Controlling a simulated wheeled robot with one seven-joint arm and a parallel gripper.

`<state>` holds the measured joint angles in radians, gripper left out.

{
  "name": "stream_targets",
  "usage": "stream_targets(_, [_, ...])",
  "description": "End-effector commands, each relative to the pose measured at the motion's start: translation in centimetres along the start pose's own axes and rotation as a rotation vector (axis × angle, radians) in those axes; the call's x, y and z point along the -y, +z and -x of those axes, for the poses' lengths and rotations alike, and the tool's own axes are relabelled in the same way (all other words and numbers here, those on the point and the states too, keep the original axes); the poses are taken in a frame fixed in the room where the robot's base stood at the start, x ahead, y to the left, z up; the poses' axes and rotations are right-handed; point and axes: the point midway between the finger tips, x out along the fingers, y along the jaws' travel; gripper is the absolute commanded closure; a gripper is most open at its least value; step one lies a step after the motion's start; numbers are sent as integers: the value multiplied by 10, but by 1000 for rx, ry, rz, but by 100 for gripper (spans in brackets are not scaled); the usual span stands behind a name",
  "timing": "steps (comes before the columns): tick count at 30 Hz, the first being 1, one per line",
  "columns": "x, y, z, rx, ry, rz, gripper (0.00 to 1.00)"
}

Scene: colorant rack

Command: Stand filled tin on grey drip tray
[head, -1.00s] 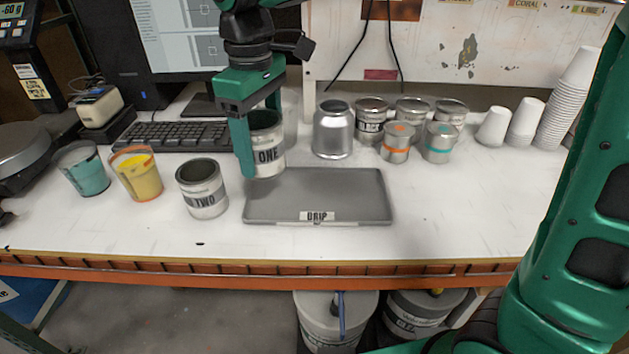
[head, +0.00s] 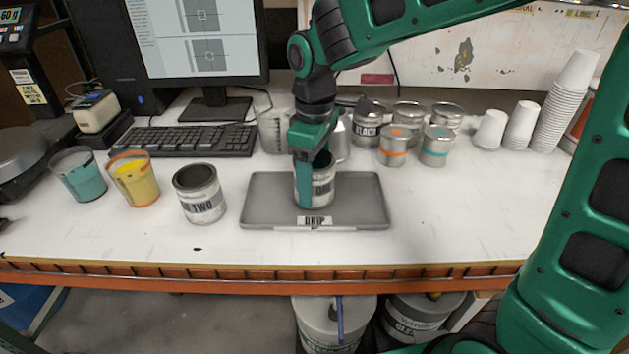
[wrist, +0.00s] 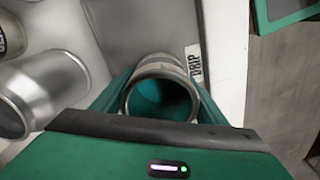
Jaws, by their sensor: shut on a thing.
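The tin marked ONE (head: 324,188) is upright over the middle of the grey drip tray (head: 262,205), which carries a DRIP label. My gripper (head: 314,192) is shut on this tin from above, and a green finger covers part of its front. The tin's base is at or just above the tray surface; I cannot tell if it touches. In the wrist view, the tin's open mouth (wrist: 160,75) shows teal inside, between my fingers, with the tray (wrist: 140,28) beyond. The tin marked TWO (head: 203,205) stands left of the tray, open and dark inside.
Teal (head: 78,175) and yellow (head: 136,182) cups stand at left, near the keyboard (head: 185,138). A clear jug (head: 272,132), a silver can (head: 342,140) and several small tins (head: 393,147) stand behind the tray. Bench is clear right of it.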

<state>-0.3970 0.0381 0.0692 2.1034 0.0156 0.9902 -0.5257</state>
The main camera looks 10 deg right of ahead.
Motion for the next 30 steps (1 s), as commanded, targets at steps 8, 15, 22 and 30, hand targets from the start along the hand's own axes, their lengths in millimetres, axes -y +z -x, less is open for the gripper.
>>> stream_targets(8, [0,0,-8,-2,1,0,63])
stream_targets(15, [0,0,-10,0,0,0,26])
stream_targets(22, [0,0,-10,-1,1,1,15])
stream_targets(30, [0,-1,1,-3,2,1,15])
